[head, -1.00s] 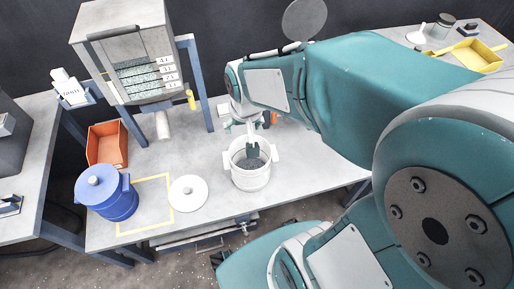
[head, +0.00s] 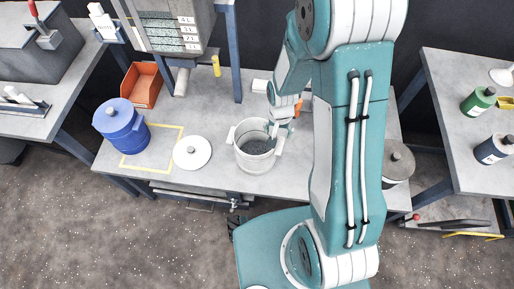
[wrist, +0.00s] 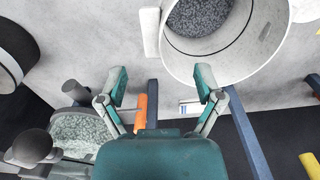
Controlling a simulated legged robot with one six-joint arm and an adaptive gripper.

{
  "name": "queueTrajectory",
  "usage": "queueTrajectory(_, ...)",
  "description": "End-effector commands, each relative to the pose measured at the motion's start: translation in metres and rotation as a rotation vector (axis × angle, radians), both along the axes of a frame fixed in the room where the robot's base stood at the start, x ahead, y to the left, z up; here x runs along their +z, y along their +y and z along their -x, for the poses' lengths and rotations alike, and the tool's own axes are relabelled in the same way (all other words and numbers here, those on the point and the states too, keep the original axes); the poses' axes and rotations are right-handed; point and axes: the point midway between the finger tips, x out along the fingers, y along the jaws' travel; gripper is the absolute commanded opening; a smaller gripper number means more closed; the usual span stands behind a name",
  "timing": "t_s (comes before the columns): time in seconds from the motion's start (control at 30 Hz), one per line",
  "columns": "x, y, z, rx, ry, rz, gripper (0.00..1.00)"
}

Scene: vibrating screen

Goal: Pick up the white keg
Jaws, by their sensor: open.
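The white keg (head: 242,161) stands open on the grey table in the head view, with side handles and dark grey gravel inside. In the wrist view the keg (wrist: 233,66) fills the upper right, its mouth and one white handle (wrist: 150,32) showing. My gripper (wrist: 162,87) is open and empty, its two teal fingers spread apart. The right finger overlaps the keg's near rim in the picture; I cannot tell whether they touch. In the head view my gripper (head: 273,130) is at the keg's back right rim, its fingertips hard to make out.
An orange bin (head: 142,86) and the screen machine (head: 172,28) are behind. A grey lidded pot (head: 398,163) stands right of my arm.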

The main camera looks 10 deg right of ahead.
Motion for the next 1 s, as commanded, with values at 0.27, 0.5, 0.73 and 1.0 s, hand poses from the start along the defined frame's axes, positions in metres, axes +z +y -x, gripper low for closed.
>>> queueTrajectory(0.27, -0.032, -0.009, 0.000, -0.003, 0.000, -0.010, 0.85)
queueTrajectory(0.5, -0.056, -0.006, 0.000, -0.002, 0.005, -0.006, 0.85)
queueTrajectory(0.73, -0.082, -0.005, -0.001, -0.001, 0.001, -0.005, 0.85)
queueTrajectory(1.0, -0.085, -0.008, -0.002, -0.002, -0.001, -0.008, 0.85)
